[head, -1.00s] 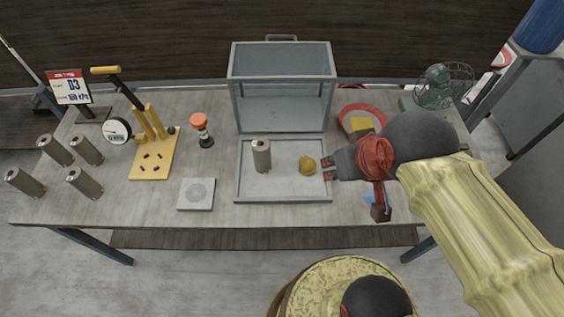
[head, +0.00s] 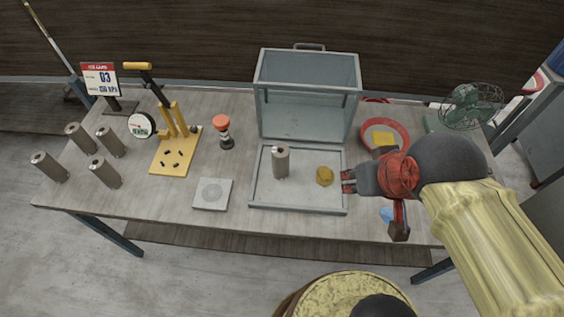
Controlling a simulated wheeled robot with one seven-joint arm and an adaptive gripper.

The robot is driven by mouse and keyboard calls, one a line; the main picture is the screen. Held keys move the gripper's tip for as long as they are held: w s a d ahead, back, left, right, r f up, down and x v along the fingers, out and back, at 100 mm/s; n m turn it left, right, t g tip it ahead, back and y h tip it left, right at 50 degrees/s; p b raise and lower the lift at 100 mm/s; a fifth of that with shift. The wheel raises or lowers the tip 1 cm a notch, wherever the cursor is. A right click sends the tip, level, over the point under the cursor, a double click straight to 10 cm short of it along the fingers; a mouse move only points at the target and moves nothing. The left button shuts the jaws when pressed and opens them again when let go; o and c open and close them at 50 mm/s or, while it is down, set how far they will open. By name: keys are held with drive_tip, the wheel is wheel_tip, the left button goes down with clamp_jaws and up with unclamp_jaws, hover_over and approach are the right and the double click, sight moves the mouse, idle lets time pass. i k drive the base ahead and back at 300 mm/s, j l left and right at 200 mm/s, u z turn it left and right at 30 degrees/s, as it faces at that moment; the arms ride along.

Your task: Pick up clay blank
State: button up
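The clay blank appears to be a small ochre lump (head: 325,176). It rests on the right part of a shallow grey tray (head: 298,208) on the table. My gripper (head: 348,181) is just right of the lump, over the tray's right edge, pointing left at it. Its two fingertips look parted, with nothing between them. A small gap shows between the fingertips and the lump. The lump is fully in view.
A grey metal cylinder (head: 281,161) stands in the tray, left of the lump. A glass-sided box (head: 305,90) stands behind the tray. A red round dish (head: 401,131) lies behind my gripper. A yellow press (head: 172,150) and several cylinders are at left.

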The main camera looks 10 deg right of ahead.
sight(280, 153)
drive_tip(key=k+l+z, duration=0.1)
drive_tip(key=l, duration=0.25)
drive_tip(key=k+l, duration=0.3)
drive_tip(key=k+l+z, duration=0.15)
drive_tip(key=l, duration=0.35)
